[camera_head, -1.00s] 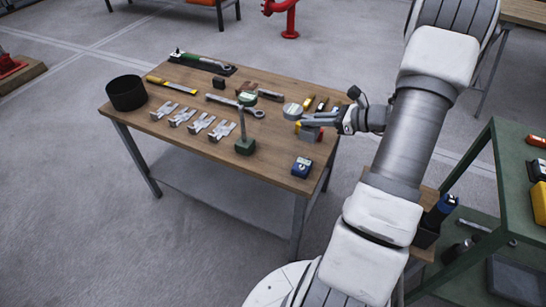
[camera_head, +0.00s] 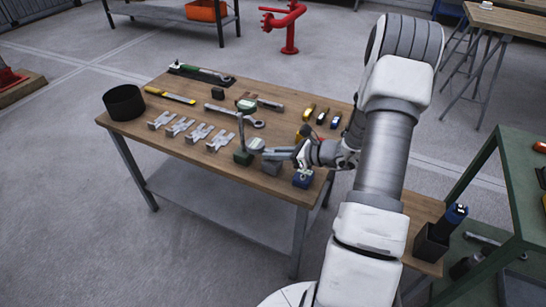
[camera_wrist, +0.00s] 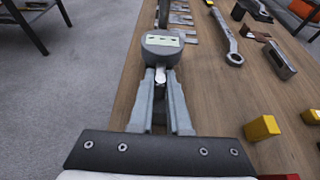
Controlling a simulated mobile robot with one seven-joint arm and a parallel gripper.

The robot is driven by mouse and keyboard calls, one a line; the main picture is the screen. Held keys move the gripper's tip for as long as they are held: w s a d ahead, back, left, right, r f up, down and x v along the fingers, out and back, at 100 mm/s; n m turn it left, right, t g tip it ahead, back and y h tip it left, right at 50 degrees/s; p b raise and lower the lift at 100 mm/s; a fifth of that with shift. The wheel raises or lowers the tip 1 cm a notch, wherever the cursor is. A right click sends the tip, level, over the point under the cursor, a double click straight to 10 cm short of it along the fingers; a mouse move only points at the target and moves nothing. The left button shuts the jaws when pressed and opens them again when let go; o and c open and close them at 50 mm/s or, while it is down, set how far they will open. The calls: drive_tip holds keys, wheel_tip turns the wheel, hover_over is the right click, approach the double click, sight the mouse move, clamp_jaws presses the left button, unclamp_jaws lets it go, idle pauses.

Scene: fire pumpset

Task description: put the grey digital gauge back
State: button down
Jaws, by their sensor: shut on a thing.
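The grey digital gauge (camera_wrist: 163,42) is a round grey body with a pale display, held at the fingertips of my gripper (camera_wrist: 160,78) in the wrist view. My gripper (camera_head: 270,153) is shut on it, just above the near right part of the wooden table. Whether gauge and stand touch cannot be told. The gauge's underside is hidden.
Small yellow and dark blocks (camera_head: 309,112) stand behind my arm.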

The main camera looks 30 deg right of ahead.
drive_tip(key=shift+f, duration=0.2)
drive_tip(key=shift+f, duration=0.15)
drive_tip(key=c, duration=0.9)
unclamp_jaws()
drive_tip(key=shift+s+d+r, duration=0.15)
drive_tip(key=shift+d+r, duration=0.05)
drive_tip(key=shift+r, duration=0.15)
drive_tip(key=p+v, duration=0.3)
drive_tip(key=v, duration=0.8)
drive_tip(key=shift+s+d, duration=0.15)
drive_tip(key=shift+s, duration=0.1)
